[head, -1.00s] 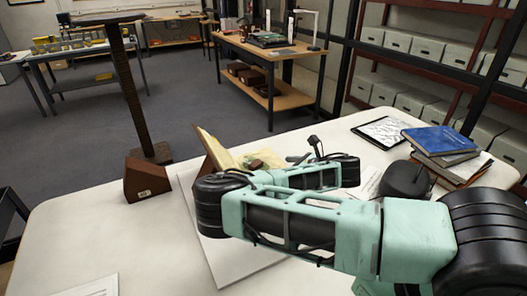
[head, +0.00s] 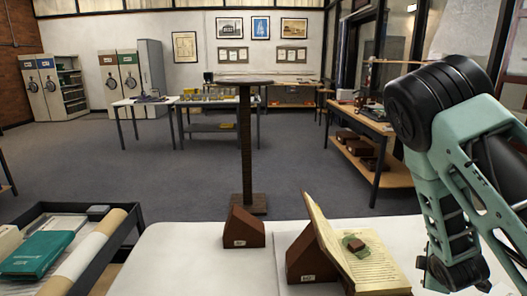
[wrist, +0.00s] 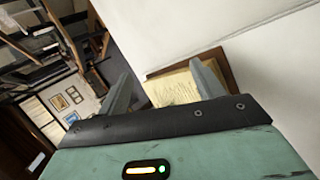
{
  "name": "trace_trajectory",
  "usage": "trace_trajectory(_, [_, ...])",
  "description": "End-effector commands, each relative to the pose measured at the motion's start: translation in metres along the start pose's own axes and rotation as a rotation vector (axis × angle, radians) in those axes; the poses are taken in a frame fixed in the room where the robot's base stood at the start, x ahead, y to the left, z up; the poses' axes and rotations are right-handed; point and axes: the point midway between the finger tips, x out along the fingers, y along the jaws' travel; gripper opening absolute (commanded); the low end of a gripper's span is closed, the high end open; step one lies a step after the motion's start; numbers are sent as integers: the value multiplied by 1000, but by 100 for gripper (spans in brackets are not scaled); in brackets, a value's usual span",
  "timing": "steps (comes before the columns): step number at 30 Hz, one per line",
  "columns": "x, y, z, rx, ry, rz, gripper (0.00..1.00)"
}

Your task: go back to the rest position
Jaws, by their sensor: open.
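My gripper (wrist: 163,88) shows in the wrist view with its two fingers spread apart and nothing between them. Beyond the fingers lies the open book (wrist: 172,89) with its yellowed pages. In the head view my arm stands folded up at the right side, and its gripper end cannot be made out there. The open book (head: 378,262) leans on a brown wedge (head: 303,262) on the white table (head: 180,262). A small brown piece (head: 355,245) lies on a green patch of its page.
A second brown wedge (head: 243,230) stands left of the book. A dark trolley (head: 112,255) with a teal box (head: 37,254) and a paper roll (head: 92,243) is at lower left. A tall pedestal (head: 246,150) stands behind the table. Open floor (head: 120,180) lies beyond.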

Motion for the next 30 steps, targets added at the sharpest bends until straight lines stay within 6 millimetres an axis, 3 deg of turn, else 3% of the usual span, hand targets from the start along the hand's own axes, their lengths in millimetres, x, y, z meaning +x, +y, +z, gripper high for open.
trace_trajectory(6, [-58,-6,-25,477,-20,-228,67])
trace_trajectory(12, [-126,-8,-46,793,-66,-416,67])
trace_trajectory(18, [-178,-10,-52,958,-126,-522,67])
trace_trajectory(29, [-245,-16,-49,1116,-235,-606,67])
trace_trajectory(30, [-252,-23,-62,1069,-223,-628,67])
